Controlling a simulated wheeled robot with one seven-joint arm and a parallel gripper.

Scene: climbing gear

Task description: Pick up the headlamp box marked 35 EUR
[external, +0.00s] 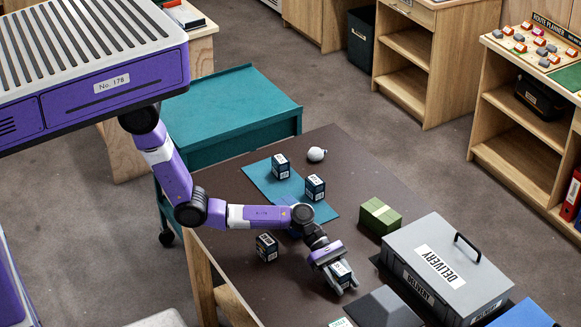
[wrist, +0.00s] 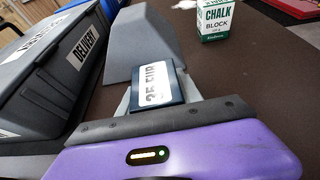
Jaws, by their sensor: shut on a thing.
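The headlamp box marked 35 EUR (wrist: 157,84) is dark with a white label, and it sits between my fingers in the wrist view. In the external view the box (external: 341,271) shows at the end of my arm, low over the brown table (external: 225,240). My gripper (external: 340,280) is shut on it. I cannot tell whether the box touches the table. Other similar dark boxes stand apart: two on the teal mat (external: 262,184), at its back (external: 281,167) and right (external: 315,187), and one left of my arm (external: 267,247).
A grey DELIVERY case (external: 440,265) stands right of my gripper, with a grey sloped block (external: 383,308) nearer. A green box (external: 378,216) and a white round item (external: 317,154) lie farther back. A chalk block box (wrist: 215,22) stands beyond my gripper in the wrist view.

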